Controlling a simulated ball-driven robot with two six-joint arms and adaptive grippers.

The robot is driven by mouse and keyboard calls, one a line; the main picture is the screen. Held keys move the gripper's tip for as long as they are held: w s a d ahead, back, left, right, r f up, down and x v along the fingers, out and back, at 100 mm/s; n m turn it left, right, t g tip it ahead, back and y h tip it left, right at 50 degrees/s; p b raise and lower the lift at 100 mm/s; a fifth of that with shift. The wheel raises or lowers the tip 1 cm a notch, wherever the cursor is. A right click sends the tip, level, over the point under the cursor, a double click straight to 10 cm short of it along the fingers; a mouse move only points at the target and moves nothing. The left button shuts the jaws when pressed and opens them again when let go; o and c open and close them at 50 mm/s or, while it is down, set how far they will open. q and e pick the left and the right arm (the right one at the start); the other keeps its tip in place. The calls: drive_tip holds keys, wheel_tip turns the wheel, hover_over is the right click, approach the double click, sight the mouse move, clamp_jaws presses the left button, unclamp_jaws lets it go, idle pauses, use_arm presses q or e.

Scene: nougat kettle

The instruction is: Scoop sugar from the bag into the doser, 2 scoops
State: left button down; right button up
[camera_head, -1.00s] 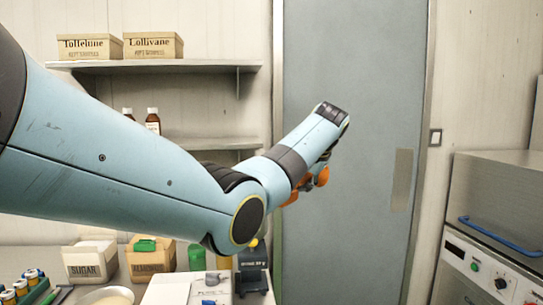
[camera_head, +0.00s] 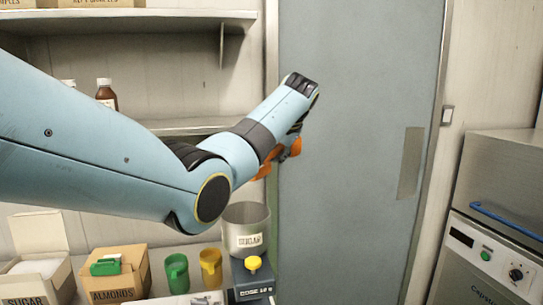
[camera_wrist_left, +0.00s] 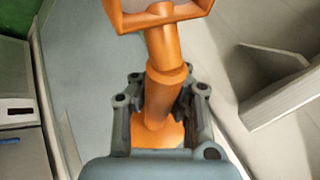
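My left gripper (camera_head: 290,143) is raised in front of the grey door, its arm crossing the head view from the left. In the left wrist view its fingers (camera_wrist_left: 158,112) are closed around the handle of an orange scoop (camera_wrist_left: 166,50). Parts of the scoop (camera_head: 266,163) show beside the gripper in the head view; its contents cannot be seen. The sugar bag (camera_head: 35,294), open and with white sugar in it, stands at the lower left. My right gripper is out of view.
An almonds box (camera_head: 118,292) with a green scoop (camera_head: 105,266) on it stands beside the sugar. A green cup (camera_head: 177,273) and a yellow cup (camera_head: 211,268) stand left of the doser. Shelves (camera_head: 150,20) are behind my arm; a steel machine (camera_head: 500,200) is at right.

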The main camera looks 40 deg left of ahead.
use_arm(q)
drive_tip(key=s+r+n+t+y+b, duration=0.1)
drive_tip(key=s+r+t+b, duration=0.1)
drive_tip(key=b, duration=0.3)
drive_tip(key=s+r+n+t+y+b, duration=0.1)
drive_tip(key=s+r+t+b, duration=0.1)
drive_tip(key=s+t+b, duration=0.1)
drive_tip(key=s+r+n+t+y+b, duration=0.1)
drive_tip(key=s+r+n+t+b, duration=0.1)
drive_tip(key=b, duration=0.4)
drive_tip(key=shift+s+d+r+t+b, duration=0.1)
drive_tip(key=shift+s+d+t+b, duration=0.1)
drive_tip(key=shift+s+t, duration=0.35)
drive_tip(key=shift+s+d+r+t+b, duration=0.1)
drive_tip(key=shift+s+d+t+b, duration=0.1)
drive_tip(key=shift+t, duration=0.65)
drive_tip(key=shift+s+r+t+b, duration=0.25)
drive_tip(key=shift+r+t+b, duration=0.05)
drive_tip(key=shift+r+b, duration=0.1)
drive_tip(key=shift+s+r+y, duration=0.1)
drive_tip(key=shift+r+y, duration=0.1)
drive_tip(key=shift+y, duration=0.1)
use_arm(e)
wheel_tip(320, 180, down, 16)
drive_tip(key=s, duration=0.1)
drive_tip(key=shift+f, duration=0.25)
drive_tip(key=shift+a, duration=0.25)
